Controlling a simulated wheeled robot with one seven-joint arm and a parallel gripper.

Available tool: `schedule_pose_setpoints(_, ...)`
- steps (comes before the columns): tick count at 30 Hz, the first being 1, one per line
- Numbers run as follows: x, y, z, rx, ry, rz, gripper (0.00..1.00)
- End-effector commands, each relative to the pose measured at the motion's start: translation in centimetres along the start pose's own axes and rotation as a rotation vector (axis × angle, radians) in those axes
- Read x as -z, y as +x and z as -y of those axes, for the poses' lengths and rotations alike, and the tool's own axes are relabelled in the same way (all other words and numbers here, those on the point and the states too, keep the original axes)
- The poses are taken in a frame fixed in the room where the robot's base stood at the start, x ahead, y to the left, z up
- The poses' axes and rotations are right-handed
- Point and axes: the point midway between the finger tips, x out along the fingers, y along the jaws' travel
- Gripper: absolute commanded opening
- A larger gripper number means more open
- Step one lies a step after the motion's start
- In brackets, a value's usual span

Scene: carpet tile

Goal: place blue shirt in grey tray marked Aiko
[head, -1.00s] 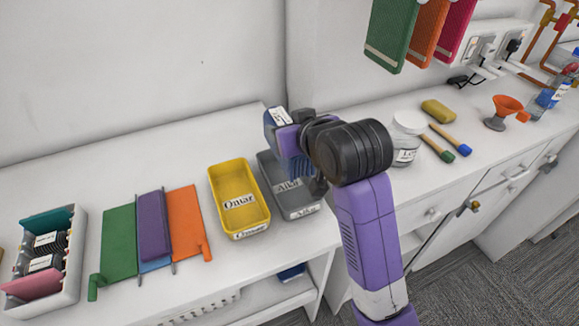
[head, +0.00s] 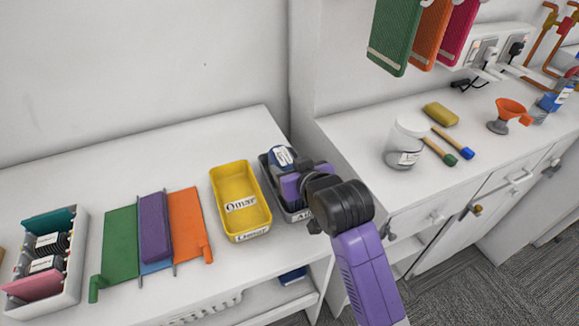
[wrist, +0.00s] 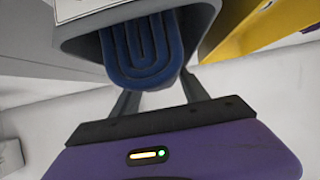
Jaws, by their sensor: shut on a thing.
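The grey tray (head: 301,215) stands on the white counter just right of the yellow tray, its front label partly hidden by my arm. My gripper (head: 290,186) is over the grey tray, pointing down into it. In the wrist view, the folded blue shirt (wrist: 140,48) is between the two dark fingers of my gripper (wrist: 160,88), which is shut on it. The grey tray's walls (wrist: 80,48) flank the shirt there. I cannot tell if the shirt touches the tray floor.
The yellow tray (head: 255,218) marked Omar is close on the left and empty.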

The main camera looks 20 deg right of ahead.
Motion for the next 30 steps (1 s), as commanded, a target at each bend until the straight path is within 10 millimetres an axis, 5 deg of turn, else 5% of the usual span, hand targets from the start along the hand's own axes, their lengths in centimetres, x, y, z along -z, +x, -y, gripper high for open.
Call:
schedule_pose_setpoints(5,-0.2,0.1,0.0,0.000,0.000,-0.001,0.05)
schedule_pose_setpoints(6,-0.3,0.2,0.0,0.000,0.000,0.000,0.54)
schedule_pose_setpoints(9,-0.2,0.1,0.0,0.000,0.000,0.000,0.74)
schedule_pose_setpoints(22,0.1,-0.4,0.0,0.000,0.000,-0.001,0.74)
schedule_pose_setpoints(30,0.1,-5.1,0.0,0.000,0.000,-0.002,0.74)
